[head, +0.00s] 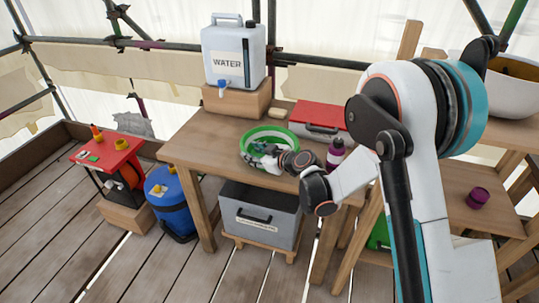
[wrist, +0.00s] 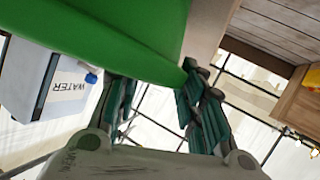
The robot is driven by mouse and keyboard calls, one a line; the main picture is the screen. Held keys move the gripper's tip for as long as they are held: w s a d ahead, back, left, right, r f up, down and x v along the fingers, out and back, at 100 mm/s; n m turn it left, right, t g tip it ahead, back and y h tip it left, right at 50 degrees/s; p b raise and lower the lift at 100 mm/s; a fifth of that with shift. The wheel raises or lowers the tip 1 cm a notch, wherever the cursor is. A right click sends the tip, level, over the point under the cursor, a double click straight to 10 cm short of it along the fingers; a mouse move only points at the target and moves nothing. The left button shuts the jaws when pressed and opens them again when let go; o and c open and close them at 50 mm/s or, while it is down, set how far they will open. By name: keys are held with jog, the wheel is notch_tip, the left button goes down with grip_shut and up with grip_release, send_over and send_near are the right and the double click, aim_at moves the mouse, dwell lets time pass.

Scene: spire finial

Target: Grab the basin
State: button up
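The basin is a round tub with a bright green rim (head: 268,131), on the wooden table beneath the water container. In the head view my gripper (head: 254,153) reaches over its near side and hides part of it. In the wrist view a large green surface of the basin (wrist: 110,30) fills the upper left, close to the fingertips. My gripper's two fingers (wrist: 155,78) stand apart with a gap between them. The right fingertip overlaps the green edge. I cannot tell whether it touches, or whether the rim lies between the fingers.
The water container (head: 234,52) stands on a wooden block behind the basin. A red-lidded case (head: 320,117) and a purple bottle (head: 335,153) are to its right. A grey crate (head: 262,213) sits below the table. A blue barrel (head: 168,198) stands on the floor at left.

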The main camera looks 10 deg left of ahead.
jog(key=x, duration=0.3)
jog(key=shift+w+b, duration=0.1)
jog(key=shift+b, duration=0.3)
grip_shut()
jog(key=shift+r, duration=0.1)
